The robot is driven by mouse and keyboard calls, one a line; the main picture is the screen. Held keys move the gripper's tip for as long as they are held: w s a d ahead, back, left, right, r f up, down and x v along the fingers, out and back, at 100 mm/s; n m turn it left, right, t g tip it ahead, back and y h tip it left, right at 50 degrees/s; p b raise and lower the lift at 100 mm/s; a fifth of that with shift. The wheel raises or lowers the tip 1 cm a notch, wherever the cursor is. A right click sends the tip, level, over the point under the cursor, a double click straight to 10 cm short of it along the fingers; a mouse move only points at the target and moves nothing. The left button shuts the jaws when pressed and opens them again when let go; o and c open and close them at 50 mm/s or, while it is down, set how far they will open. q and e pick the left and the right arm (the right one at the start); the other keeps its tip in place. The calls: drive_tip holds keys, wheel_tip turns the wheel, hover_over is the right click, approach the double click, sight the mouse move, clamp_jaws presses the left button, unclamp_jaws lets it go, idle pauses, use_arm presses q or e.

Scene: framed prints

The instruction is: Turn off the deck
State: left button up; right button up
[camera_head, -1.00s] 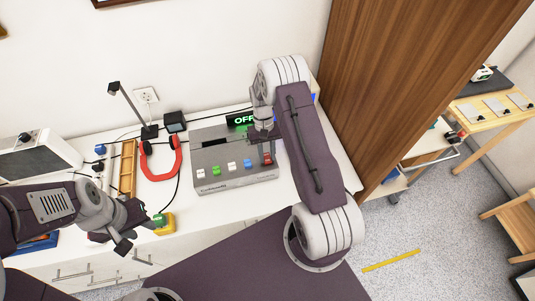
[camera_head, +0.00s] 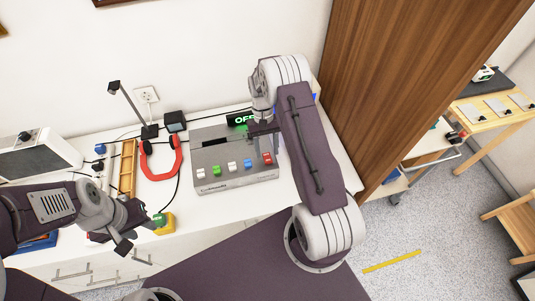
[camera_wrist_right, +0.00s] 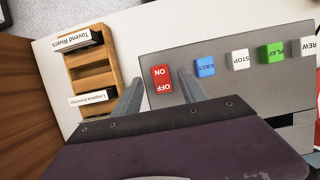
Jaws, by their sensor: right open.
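The grey deck (camera_head: 222,153) lies on the white bench in the head view, with a row of white, green, blue and red controls along its front. Its red ON/OFF switch (camera_wrist_right: 162,79) shows in the right wrist view, and also in the head view (camera_head: 267,158) at the row's right end. My right gripper (camera_wrist_right: 160,77) is open and empty, its fingers to either side of the red switch in the picture. Contact cannot be told. My left gripper (camera_head: 132,228) looks open and empty, left of the deck near the bench's front edge.
A yellow box with a green button (camera_head: 164,223) stands by my left gripper. Red headphones (camera_head: 161,172) lie left of the deck. A dark display with green letters (camera_head: 240,119) stands behind it. A wooden rack (camera_wrist_right: 90,70) and brown panel (camera_head: 405,90) are on the right.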

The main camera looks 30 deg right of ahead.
sight(266, 153)
drive_tip(key=v, duration=0.6)
drive_tip(key=shift+r+b, duration=0.35)
drive_tip(key=shift+r, duration=0.05)
